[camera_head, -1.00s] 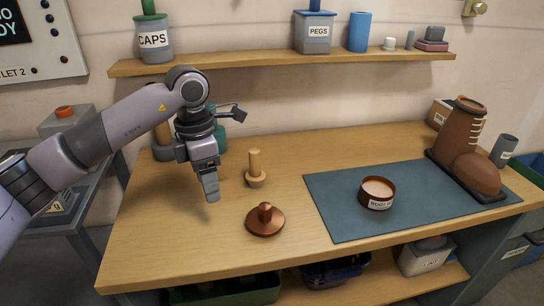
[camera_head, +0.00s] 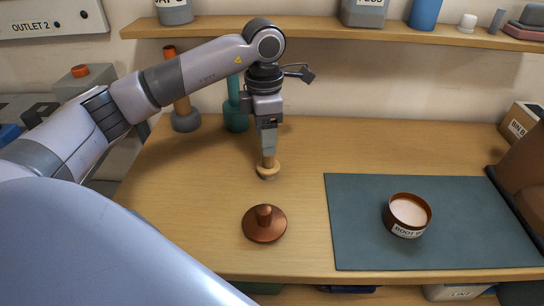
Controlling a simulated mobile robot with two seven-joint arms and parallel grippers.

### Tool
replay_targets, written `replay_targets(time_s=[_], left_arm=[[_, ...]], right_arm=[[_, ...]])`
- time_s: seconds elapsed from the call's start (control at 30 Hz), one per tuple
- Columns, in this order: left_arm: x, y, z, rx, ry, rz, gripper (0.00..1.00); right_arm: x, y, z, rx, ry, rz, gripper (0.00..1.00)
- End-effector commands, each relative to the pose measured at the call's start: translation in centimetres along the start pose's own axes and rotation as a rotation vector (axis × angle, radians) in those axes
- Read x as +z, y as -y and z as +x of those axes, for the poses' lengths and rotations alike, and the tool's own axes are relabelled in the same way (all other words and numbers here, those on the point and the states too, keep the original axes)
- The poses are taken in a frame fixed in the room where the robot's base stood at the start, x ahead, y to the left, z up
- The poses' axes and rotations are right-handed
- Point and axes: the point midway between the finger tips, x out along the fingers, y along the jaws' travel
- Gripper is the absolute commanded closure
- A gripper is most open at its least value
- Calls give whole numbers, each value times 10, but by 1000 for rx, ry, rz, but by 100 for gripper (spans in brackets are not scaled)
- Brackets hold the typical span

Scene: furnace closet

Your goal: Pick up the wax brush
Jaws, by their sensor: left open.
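The wax brush, which I take to be the small upright wooden-handled piece with a pale round collar (camera_head: 267,172), stands on the wooden bench left of the mat. My left gripper (camera_head: 268,155) points straight down over it, with its fingers at the handle. The fingers hide most of the handle; I cannot tell whether they touch it. The gripper is open. The brush still stands upright on the bench. My right gripper is not in view.
A copper-coloured lid with a knob (camera_head: 264,224) lies just in front of the brush. A tin of pale wax (camera_head: 407,215) stands on the blue-grey mat (camera_head: 355,250). Tall-handled tools (camera_head: 184,118) stand behind my arm. A shelf (camera_head: 330,28) runs above; the bench's left part is clear.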

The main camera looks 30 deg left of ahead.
Motion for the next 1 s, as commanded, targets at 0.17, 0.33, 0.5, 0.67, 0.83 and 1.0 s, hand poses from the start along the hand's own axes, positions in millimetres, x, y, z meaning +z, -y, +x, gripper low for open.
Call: replay_targets(time_s=[0.17,0.33,0.5,0.67,0.83,1.0], left_arm=[[3,3,23,-3,-3,1,39],[5,3,47,-1,-1,-1,39],[5,3,54,0,1,0,39],[5,3,54,1,1,0,43],[5,3,54,1,1,0,98],[5,3,53,1,1,0,100]], right_arm=[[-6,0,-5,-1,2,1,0],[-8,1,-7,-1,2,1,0],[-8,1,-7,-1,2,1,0],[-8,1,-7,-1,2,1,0],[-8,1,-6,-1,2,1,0],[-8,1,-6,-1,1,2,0]])
